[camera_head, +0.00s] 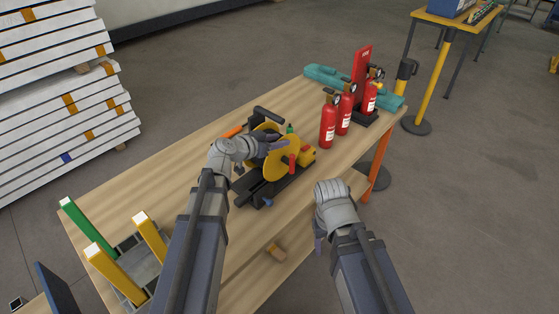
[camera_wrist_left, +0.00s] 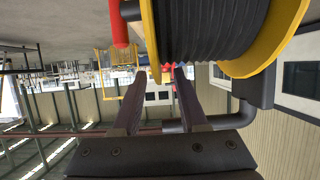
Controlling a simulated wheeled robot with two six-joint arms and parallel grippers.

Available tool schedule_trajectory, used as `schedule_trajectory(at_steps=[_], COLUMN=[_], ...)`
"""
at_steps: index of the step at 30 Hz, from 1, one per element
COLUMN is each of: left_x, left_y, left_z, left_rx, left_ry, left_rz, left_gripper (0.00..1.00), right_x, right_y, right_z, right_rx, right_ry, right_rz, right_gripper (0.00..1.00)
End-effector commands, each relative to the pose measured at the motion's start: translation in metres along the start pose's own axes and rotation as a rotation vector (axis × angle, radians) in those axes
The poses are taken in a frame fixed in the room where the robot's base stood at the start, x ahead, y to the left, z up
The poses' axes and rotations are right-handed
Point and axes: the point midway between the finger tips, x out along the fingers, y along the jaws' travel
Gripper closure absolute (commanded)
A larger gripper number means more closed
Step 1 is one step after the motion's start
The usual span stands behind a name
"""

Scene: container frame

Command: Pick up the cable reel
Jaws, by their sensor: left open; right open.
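The cable reel (camera_head: 283,162) has yellow round flanges and stands on the wooden table, on or against a dark base. In the left wrist view the cable reel (camera_wrist_left: 212,30) fills the top, with black cable wound between its yellow flanges. My left gripper (camera_head: 262,150) is at the left side of the reel and partly hides it. In the left wrist view the left gripper (camera_wrist_left: 161,75) has its two fingers apart, tips just below the wound cable, with nothing between them. My right gripper (camera_head: 318,240) is open and empty off the table's front edge.
A holder with green and yellow posts (camera_head: 151,235) is at the table's near left. Bare tabletop (camera_head: 165,172) lies left of the reel.

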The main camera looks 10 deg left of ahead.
Motion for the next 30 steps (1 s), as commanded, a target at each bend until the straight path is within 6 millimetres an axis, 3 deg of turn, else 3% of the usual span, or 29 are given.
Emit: schedule_trajectory(at_steps=[7,16,23,30], left_x=[0.010,0.051,0.052,0.052], left_y=[0.000,0.001,0.001,0.001], left_z=[-0.001,-0.003,-0.004,-0.004], left_rx=[-0.001,0.000,-0.001,-0.001], left_ry=[0.000,0.001,0.001,0.001], left_rz=[0.000,0.001,-0.001,0.000], left_gripper=[0.57,0.57,0.57,0.82], right_x=[0.003,0.017,0.016,0.016], right_y=[0.000,-0.002,-0.002,-0.002], right_z=[0.000,-0.001,-0.001,-0.001], right_rx=[0.000,0.000,0.000,0.000], right_ry=[0.000,0.000,0.000,0.000], right_rz=[0.000,0.000,0.000,0.000], right_gripper=[0.41,0.41,0.41,0.41])
